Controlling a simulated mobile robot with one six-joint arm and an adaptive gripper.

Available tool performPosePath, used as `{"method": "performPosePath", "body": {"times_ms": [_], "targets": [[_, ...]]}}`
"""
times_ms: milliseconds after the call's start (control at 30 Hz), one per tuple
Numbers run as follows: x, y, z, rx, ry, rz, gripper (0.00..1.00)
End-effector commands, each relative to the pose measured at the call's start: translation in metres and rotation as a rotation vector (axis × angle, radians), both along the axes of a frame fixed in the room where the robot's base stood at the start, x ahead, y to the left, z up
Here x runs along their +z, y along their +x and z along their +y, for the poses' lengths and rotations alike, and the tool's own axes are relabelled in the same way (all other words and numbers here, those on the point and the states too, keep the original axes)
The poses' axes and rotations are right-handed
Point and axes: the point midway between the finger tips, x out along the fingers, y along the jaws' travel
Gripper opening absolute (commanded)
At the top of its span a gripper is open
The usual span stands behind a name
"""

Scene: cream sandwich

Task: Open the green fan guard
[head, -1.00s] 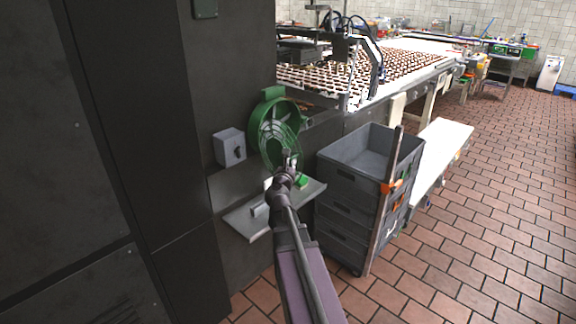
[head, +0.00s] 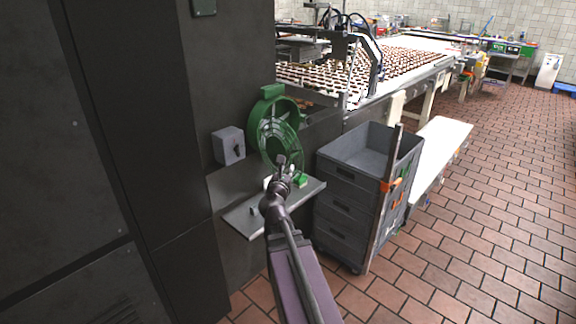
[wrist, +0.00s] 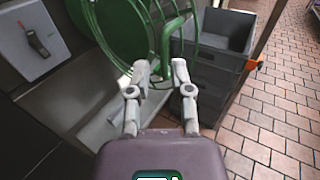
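The green fan (head: 272,92) is mounted on the dark cabinet's side, with its round green wire guard (head: 268,132) at the front. In the head view the guard's ring looks offset from the housing, as if at an angle; I cannot tell how far it stands open. In the wrist view the fan housing (wrist: 125,30) is at the top, with the guard's wires (wrist: 150,12) and a green bar just beyond my fingertips. My gripper (wrist: 160,70) has its two fingers apart with nothing visibly held, near the guard's lower edge. Contact with the guard cannot be told.
A grey switch box (head: 229,147) sits left of the fan. A small grey shelf (head: 245,217) with a green item (head: 300,181) is below. Stacked grey crates (head: 345,205) stand close on the right. The tiled floor (head: 480,220) farther right is clear.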

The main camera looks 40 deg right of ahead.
Motion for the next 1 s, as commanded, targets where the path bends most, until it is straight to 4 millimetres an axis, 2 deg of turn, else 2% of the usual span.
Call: {"method": "performPosePath", "body": {"times_ms": [100,300,1000], "targets": [[0.000,-0.011,0.011,0.002,-0.001,0.001,0.28],[0.000,-0.017,0.016,0.001,-0.001,0.001,0.28],[0.001,-0.013,0.021,0.023,-0.025,0.016,0.28]]}}
